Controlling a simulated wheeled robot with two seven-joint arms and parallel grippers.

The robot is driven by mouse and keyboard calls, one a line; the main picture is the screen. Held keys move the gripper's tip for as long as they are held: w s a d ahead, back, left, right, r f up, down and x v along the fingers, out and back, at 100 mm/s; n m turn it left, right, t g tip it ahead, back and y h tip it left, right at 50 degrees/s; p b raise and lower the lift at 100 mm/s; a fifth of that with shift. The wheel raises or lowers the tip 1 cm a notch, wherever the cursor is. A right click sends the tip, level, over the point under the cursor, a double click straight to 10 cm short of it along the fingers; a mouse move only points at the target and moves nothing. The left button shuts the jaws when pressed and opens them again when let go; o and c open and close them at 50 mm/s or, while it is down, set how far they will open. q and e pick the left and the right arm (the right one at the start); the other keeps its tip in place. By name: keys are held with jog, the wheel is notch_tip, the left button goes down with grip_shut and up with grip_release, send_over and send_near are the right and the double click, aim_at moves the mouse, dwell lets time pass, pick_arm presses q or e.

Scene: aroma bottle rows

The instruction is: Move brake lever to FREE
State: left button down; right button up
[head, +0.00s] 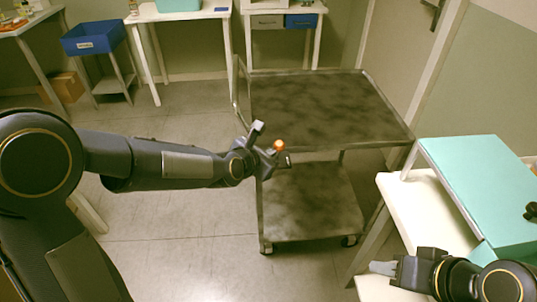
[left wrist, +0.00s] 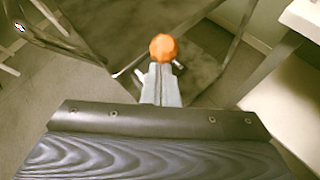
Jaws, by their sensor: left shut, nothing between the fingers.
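The brake lever's orange knob (head: 279,146) shows at the near left side of the metal cart (head: 330,112). In the left wrist view the knob (left wrist: 163,48) sits right at the tips of my left gripper's fingers (left wrist: 161,85). The fingers are together with nothing between them. In the head view my left gripper (head: 274,153) is beside the knob; whether it touches cannot be told. The lever's shaft is mostly hidden, and no FREE marking is readable. My right gripper (head: 382,267) is at the lower right, away from the cart; its finger gap is unclear.
The cart has a lower shelf (head: 312,205) and wheels. A white table (head: 432,203) with a teal board (head: 485,180) stands at the right. A blue bin (head: 93,38) and white tables are at the back. The floor left of the cart is open.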

pick_arm(q)
jog(key=w+r+n+g+p, duration=0.1)
jog(key=w+r+g+p, duration=0.2)
jog(key=p, duration=1.1)
jog(key=shift+w+a+r+n+g, duration=0.3)
jog(key=shift+w+a+g, duration=0.05)
jog(key=shift+w+g, duration=0.65)
